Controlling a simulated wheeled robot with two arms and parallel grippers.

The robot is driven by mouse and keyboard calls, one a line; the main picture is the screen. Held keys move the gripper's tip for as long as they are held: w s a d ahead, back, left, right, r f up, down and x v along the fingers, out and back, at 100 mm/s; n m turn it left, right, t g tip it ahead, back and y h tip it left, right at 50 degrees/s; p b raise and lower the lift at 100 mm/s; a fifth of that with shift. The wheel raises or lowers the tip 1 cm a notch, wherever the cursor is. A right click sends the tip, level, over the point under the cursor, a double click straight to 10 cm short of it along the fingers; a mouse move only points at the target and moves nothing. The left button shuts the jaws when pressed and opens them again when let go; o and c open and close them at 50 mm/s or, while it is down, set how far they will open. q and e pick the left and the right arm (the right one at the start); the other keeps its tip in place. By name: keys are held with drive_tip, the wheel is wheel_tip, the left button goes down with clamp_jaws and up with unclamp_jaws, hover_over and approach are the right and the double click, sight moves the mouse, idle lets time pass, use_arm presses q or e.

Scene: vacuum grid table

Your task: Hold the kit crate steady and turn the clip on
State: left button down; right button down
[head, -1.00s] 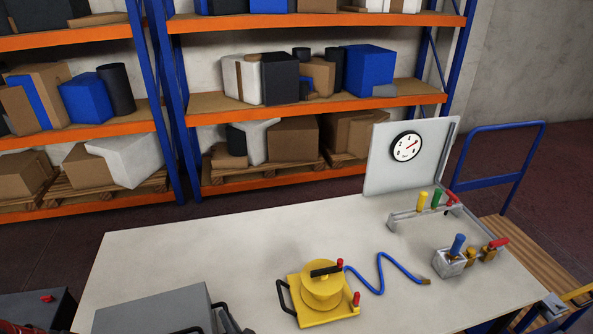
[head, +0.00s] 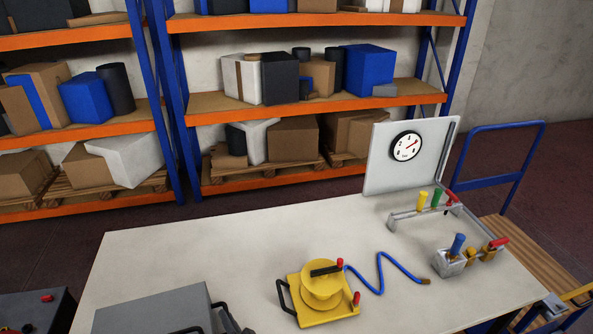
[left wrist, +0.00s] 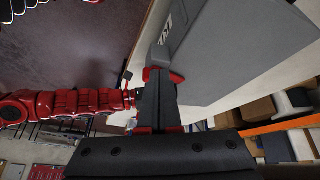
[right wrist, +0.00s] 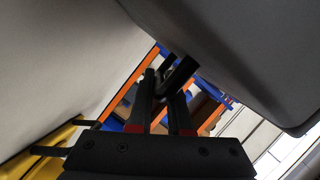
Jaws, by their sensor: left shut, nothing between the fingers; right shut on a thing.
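The grey kit crate (head: 160,308) stands at the near left of the table, its lower part cut off by the frame. Its grey wall (left wrist: 245,55) fills the upper right of the left wrist view. A red part, apparently the clip (left wrist: 177,77), shows on the crate's edge beside my left fingertips. My left gripper (left wrist: 158,76) is shut and empty, close against this spot; the fingers partly hide it. My right gripper (right wrist: 168,82) is shut on the crate's black handle (right wrist: 181,74), under the crate wall. In the head view only dark parts show at that end.
A valve block (head: 449,263), a rail with coloured handles (head: 420,214) and a gauge panel (head: 410,170) stand further right. The table (head: 240,240) is clear behind the crate.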

use_arm(q)
drive_tip(key=shift+f, duration=0.8)
drive_tip(key=shift+w+d, duration=0.3)
drive_tip(key=shift+d, duration=0.2)
idle(0.5)
drive_tip(key=shift+s+d, duration=0.35)
drive_tip(key=shift+s, duration=0.05)
idle(0.7)
wheel_tip(320, 180, up, 6)
drive_tip(key=shift+a, duration=0.35)
idle(0.5)
wheel_tip(320, 180, down, 6)
drive_tip(key=a, duration=0.1)
idle(0.8)
